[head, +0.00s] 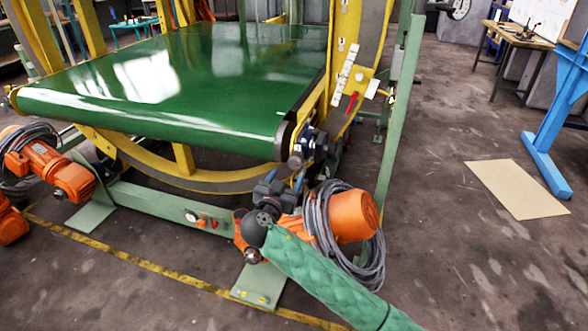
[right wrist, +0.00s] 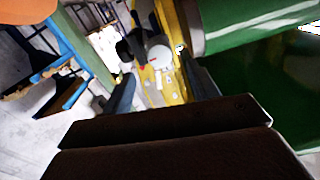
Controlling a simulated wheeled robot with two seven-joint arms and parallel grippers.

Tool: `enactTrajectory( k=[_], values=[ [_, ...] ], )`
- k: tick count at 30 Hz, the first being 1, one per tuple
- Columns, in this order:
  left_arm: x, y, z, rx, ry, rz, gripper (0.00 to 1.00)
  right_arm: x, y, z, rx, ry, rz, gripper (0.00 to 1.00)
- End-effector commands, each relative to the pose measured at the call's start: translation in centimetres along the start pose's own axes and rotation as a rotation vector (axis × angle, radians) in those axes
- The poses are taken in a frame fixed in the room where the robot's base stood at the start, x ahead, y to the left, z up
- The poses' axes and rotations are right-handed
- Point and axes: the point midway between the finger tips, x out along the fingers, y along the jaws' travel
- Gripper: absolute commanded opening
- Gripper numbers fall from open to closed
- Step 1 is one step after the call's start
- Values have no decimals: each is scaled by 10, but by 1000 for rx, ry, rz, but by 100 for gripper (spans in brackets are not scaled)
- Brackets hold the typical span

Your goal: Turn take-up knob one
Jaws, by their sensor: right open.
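A take-up knob (head: 296,160), small, round and pale grey, sits on a dark bearing block (head: 314,143) at the near right corner of the green belt (head: 170,65). The knob's round face also shows in the right wrist view (right wrist: 158,54), beyond the fingertips and roughly between them. My right gripper (head: 285,179) is open and empty, just below and in front of the knob, apparently apart from it. The knob's number is not readable. My left gripper is out of view.
An orange motor (head: 353,214) with coiled grey cable stands close to my right arm. The yellow frame (head: 345,60) and a green post (head: 400,90) rise behind the knob. Open floor with a cardboard sheet (head: 515,188) lies to the right.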

Motion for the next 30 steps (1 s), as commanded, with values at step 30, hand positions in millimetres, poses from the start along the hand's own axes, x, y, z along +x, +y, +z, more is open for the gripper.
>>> enactTrajectory(
  k=[30],
  values=[
    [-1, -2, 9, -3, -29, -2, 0, 75, 0, 0, 0, -2, 1, 60]
  ],
)
